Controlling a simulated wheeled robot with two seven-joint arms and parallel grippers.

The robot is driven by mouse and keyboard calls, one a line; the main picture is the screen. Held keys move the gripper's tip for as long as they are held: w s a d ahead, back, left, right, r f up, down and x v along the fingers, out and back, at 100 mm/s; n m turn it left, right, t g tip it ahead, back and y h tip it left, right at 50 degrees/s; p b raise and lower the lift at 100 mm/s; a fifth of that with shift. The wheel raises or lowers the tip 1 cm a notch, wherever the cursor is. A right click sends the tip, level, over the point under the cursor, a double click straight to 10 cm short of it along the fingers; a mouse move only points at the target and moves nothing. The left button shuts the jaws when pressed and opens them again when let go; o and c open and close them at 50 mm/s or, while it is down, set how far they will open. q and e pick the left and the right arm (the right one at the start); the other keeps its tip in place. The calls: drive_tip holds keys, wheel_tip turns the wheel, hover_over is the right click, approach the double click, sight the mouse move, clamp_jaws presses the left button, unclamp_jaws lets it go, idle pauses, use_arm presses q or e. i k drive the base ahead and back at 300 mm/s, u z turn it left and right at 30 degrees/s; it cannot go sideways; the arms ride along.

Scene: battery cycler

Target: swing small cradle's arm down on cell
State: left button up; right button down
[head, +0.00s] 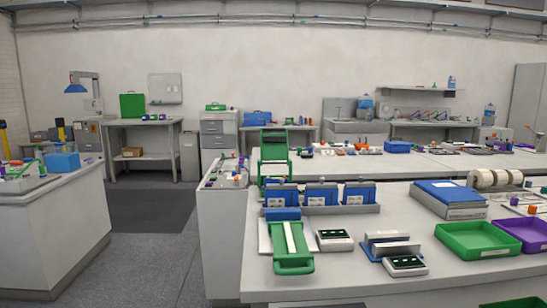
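No part of my left or right gripper shows in the head view. On the near bench stands a green frame (293,264) with a pale strip lying along it and a blue block (283,214) at its back end. To its right are a small white box with a dark display (334,240) and a grey, blue-based device (389,242) with another display unit (406,265) in front. I cannot tell which of these is the small cradle. No arm position or cell can be made out clearly at this size.
Blue bins (321,194) stand in a row behind the green frame. A green tray (478,240), a purple tray (527,234) and a blue-topped box (447,192) occupy the right. White rolls (494,178) stand behind. Open floor (150,246) lies left of the bench.

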sight(272, 146)
drive_tip(key=k, duration=0.8)
drive_tip(key=u, duration=0.9)
drive_tip(key=i, duration=6.9)
drive_tip(key=z, duration=4.3)
